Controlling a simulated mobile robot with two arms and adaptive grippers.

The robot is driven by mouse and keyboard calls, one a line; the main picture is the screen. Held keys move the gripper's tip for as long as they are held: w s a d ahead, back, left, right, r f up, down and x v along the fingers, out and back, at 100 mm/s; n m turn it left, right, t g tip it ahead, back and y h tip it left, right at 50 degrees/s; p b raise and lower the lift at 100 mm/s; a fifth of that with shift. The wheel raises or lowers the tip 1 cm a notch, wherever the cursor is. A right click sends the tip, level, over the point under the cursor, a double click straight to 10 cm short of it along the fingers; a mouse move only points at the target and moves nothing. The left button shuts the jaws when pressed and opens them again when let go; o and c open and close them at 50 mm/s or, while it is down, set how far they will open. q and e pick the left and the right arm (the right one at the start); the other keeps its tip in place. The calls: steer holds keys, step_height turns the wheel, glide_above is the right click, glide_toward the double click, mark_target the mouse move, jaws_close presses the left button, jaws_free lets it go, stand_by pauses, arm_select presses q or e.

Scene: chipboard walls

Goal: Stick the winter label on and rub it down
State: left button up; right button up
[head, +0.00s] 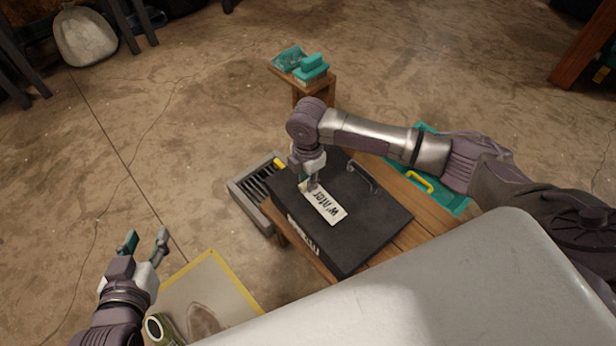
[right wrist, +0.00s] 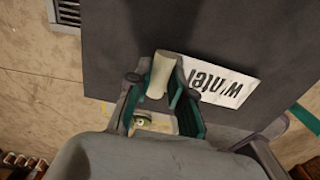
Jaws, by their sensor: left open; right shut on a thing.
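The white winter label (head: 325,208) with black letters lies on the top of a black case (head: 365,222), which rests on a wooden bench (head: 411,236). The label also shows in the right wrist view (right wrist: 226,87), its far end partly hidden by my fingers. My right gripper (head: 309,184) is shut on a pale, blunt tool (right wrist: 162,75), at the upper-left end of the label. I cannot tell whether the tool presses on the label. My left gripper (head: 146,242) is open and empty, off to the left of the bench.
A grey slatted box (head: 240,191) stands left of the case. A teal tray with a yellow handle (head: 421,182) lies behind my right arm. A yellow-edged mat (head: 225,268) is at lower left.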

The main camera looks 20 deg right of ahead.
steer(key=shift+f, duration=0.45)
steer(key=o, duration=0.8)
steer(key=shift+r, duration=0.1)
